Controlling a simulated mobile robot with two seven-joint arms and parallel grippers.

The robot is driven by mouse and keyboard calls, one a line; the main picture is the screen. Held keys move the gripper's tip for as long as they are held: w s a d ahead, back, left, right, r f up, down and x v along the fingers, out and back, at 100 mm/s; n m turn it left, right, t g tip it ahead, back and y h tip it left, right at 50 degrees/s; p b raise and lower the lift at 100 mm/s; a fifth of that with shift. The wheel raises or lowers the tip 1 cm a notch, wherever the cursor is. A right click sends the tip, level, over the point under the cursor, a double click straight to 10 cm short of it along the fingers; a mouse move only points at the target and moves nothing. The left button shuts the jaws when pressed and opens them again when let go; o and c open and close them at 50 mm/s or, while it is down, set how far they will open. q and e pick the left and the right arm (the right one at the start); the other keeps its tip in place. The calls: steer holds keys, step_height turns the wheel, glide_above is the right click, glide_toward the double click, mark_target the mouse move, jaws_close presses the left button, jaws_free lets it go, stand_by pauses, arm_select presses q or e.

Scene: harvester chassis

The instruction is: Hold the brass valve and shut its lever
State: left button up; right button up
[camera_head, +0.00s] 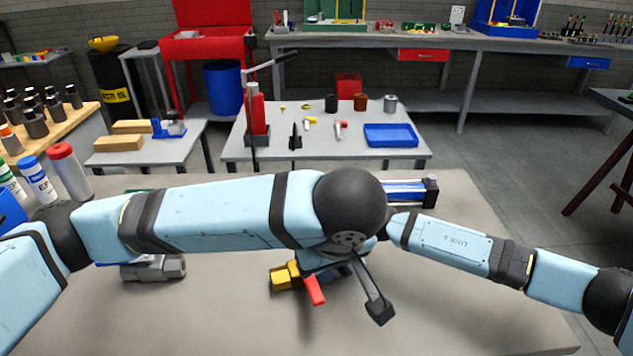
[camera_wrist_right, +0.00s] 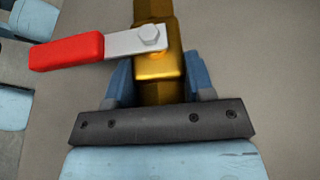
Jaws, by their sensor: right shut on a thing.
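The brass valve (camera_wrist_right: 158,65) stands between the blue fingers of my right gripper (camera_wrist_right: 160,82) in the right wrist view, and the gripper is shut on its body. The valve's lever (camera_wrist_right: 68,52) has a red handle on a grey metal arm and points left, crosswise to the body. In the head view the brass valve (camera_head: 285,276) and the red lever (camera_head: 315,290) show below the dark wrist joint of my left arm. That joint hides most of my right gripper, and my left gripper's fingers cannot be made out.
A grey metal fitting with blue parts (camera_head: 165,268) lies on the near bench (camera_head: 220,315), left of the valve. A blue and silver cylinder (camera_head: 405,193) lies behind my arms. The bench front is clear.

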steer(key=o, duration=1.4)
steer(key=shift+c, duration=0.2)
